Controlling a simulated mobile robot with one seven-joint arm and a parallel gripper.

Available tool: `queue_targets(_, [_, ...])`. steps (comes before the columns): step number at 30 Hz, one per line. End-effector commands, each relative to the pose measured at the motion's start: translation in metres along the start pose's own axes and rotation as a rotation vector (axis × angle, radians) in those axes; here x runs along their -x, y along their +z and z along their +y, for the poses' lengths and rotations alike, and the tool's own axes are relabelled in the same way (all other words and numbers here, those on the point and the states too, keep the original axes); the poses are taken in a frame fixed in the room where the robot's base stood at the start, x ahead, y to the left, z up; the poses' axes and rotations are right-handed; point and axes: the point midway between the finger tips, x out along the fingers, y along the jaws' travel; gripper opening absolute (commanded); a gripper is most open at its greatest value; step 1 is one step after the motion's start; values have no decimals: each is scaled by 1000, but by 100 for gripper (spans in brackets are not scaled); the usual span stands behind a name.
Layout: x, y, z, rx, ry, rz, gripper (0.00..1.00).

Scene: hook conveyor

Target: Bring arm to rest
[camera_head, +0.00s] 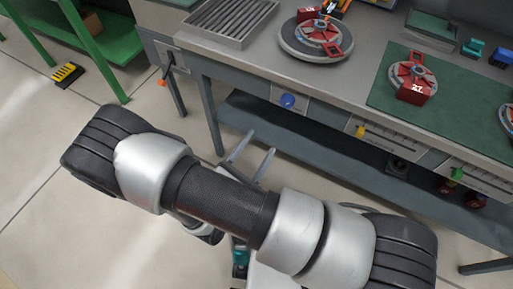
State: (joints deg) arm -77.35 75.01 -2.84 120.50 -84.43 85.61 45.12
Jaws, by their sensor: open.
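My arm (215,200) stretches across the lower half of the head view, silver and black, in front of the workbench. My gripper (255,158) shows only in part behind the arm. Its two grey fingers stand apart, pointing up and away toward the bench's lower shelf, with nothing visible between them.
The grey workbench (352,58) carries a round fixture (317,40) with red parts, a ribbed tray (229,18) and a green mat (388,92) with a red part. A lower shelf (300,135) runs beneath. A green rack (107,45) stands left. Floor at lower left is clear.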

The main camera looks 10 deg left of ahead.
Motion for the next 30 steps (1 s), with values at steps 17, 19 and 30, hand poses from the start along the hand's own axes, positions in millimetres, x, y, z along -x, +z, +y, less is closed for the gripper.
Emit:
queue_targets(17, [8, 0, 0, 0, -1, 0, 55])
queue_targets(19, [8, 0, 0, 0, -1, 0, 55])
queue_targets(30, [-36, 93, -5, -183, -439, -136, 55])
